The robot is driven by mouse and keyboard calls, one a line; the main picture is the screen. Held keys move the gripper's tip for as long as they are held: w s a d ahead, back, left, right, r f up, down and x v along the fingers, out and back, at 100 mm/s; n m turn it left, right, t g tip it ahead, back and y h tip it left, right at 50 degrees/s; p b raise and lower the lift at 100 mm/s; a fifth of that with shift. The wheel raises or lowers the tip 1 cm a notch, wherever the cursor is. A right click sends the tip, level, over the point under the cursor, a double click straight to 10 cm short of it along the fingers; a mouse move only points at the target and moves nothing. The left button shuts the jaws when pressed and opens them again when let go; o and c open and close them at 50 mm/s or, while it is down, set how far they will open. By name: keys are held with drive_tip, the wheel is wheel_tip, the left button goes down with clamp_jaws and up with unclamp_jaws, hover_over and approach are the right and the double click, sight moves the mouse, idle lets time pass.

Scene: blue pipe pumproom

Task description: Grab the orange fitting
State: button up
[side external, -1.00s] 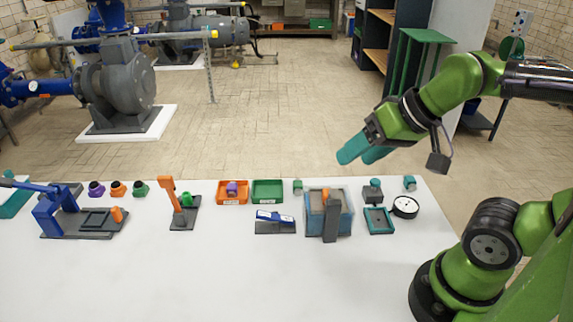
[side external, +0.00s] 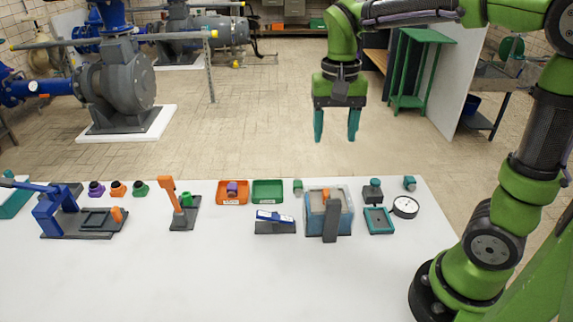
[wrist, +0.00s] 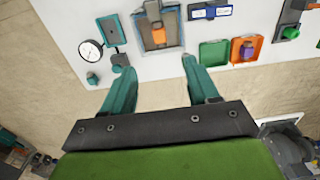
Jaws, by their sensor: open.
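An orange fitting (side external: 118,188) stands at the table's back edge on the left, between a purple fitting (side external: 96,188) and a green fitting (side external: 140,188). Other orange pieces show: one (side external: 117,214) on the blue-levered fixture and one in the grey-blue box (side external: 314,234), which also shows in the wrist view (wrist: 158,35). My gripper (side external: 336,138) is open and empty, its teal fingers pointing down, high up and well to the right of the orange fitting. In the wrist view, my gripper (wrist: 155,68) has both fingers apart with nothing between them. The row of fittings is outside the wrist view.
An orange tray (side external: 232,200) holding a purple piece and a green tray (side external: 268,198) lie mid-table. An upright orange-topped stand (side external: 168,195) rises between the fittings and the trays. A round gauge (side external: 405,207) is at right. The table's front half (side external: 230,285) is clear.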

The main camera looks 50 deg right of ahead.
wheel_tip(320, 180, down, 16)
drive_tip(key=shift+s+d+f, duration=0.1)
drive_tip(key=shift+d, duration=0.05)
idle(0.4)
